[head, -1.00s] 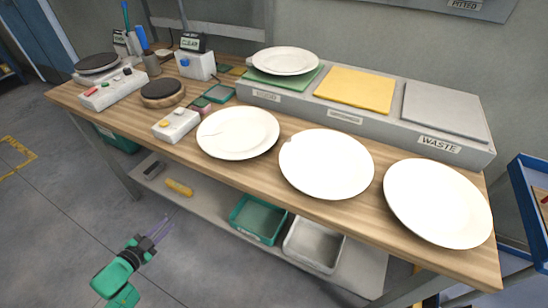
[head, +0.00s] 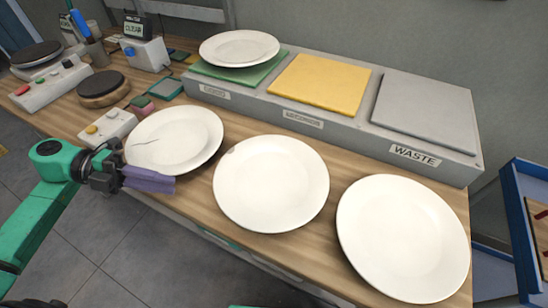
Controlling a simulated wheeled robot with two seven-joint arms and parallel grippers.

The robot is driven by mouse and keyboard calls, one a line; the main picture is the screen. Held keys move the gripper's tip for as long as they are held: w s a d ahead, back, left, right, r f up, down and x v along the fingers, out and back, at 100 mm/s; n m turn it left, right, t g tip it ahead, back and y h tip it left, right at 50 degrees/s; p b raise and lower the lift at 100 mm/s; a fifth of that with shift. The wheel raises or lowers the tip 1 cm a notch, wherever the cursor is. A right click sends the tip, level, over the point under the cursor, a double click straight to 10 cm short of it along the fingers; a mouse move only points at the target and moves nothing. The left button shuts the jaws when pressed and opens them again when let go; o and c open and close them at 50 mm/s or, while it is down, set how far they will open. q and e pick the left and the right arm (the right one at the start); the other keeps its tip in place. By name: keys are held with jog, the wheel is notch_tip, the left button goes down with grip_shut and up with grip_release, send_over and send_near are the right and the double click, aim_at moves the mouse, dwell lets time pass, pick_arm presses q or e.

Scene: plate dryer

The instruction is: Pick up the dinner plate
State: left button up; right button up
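Three white dinner plates lie in a row on the wooden bench. The left plate (head: 178,137) has a thin dark crack-like line, the middle plate (head: 271,184) has a small chip-like mark on its upper-left rim, and the right plate (head: 403,238) looks unmarked. A fourth white plate (head: 239,48) lies on the green pad at the back. My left gripper (head: 150,181) is at the front rim of the left plate, its purple fingers overlapping in view. I cannot tell whether they touch or grip the rim. My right gripper is not in view.
A grey raised stand carries the green pad (head: 205,71), a yellow pad (head: 319,84) and a grey pad (head: 427,116) above a WASTE label (head: 414,155). A button box (head: 108,128) and a round dark-topped stand (head: 102,88) are left. A blue cart (head: 527,232) stands right.

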pick_arm(q)
jog(key=p, duration=0.2)
send_near(228, 201)
jog(key=x, duration=0.2)
jog(key=shift+s+d, duration=0.3)
jog(key=shift+d, duration=0.1)
jog(key=x, duration=0.3)
jog(key=p+x, duration=0.1)
jog(key=x, duration=0.3)
jog(key=shift+w+a+f, duration=0.1)
jog(key=shift+w+f, duration=0.1)
jog(key=shift+w, duration=0.05)
jog(key=shift+d+f, duration=0.15)
jog(key=shift+d, duration=0.2)
jog(key=shift+a, duration=0.1)
grip_shut()
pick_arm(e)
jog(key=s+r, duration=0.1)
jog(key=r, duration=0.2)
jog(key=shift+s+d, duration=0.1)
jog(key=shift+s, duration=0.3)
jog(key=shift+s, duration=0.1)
